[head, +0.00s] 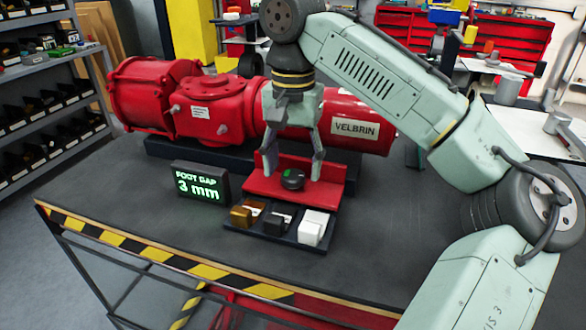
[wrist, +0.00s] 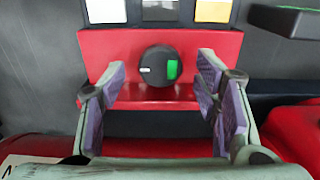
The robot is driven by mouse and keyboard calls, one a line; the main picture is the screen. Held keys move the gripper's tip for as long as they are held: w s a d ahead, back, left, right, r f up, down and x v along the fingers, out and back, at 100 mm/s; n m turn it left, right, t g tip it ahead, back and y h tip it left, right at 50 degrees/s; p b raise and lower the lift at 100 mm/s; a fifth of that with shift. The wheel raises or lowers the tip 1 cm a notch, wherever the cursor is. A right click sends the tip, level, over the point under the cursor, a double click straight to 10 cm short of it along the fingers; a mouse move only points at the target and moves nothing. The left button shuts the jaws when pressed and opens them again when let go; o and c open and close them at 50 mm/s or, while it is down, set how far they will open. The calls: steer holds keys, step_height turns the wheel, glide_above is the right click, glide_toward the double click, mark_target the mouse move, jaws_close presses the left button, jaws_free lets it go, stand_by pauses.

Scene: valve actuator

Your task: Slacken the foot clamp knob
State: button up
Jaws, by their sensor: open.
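The foot clamp knob (head: 292,179) is a round black knob with a green mark, on a red bracket (head: 262,190) in front of the red actuator (head: 215,110). In the wrist view the knob (wrist: 160,66) sits on the red bracket (wrist: 215,45), its green mark on the right side. My gripper (head: 292,172) is open above the bracket, its fingers on either side of the knob. In the wrist view my gripper's purple-padded fingertips (wrist: 160,75) stand apart from the knob, with clear gaps on both sides. Nothing is between the pads except the knob's area.
A display (head: 200,183) reads "FOOT GAP 3 mm" left of the bracket. A dark tray (head: 316,247) in front holds a brass block (head: 242,215), a black block (head: 276,222) and a white block (head: 313,228). The bench edge has striped tape (head: 160,259). The bench's front left is clear.

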steer(key=shift+f, duration=0.65)
steer(key=shift+c, duration=0.6)
steer(key=c, duration=1)
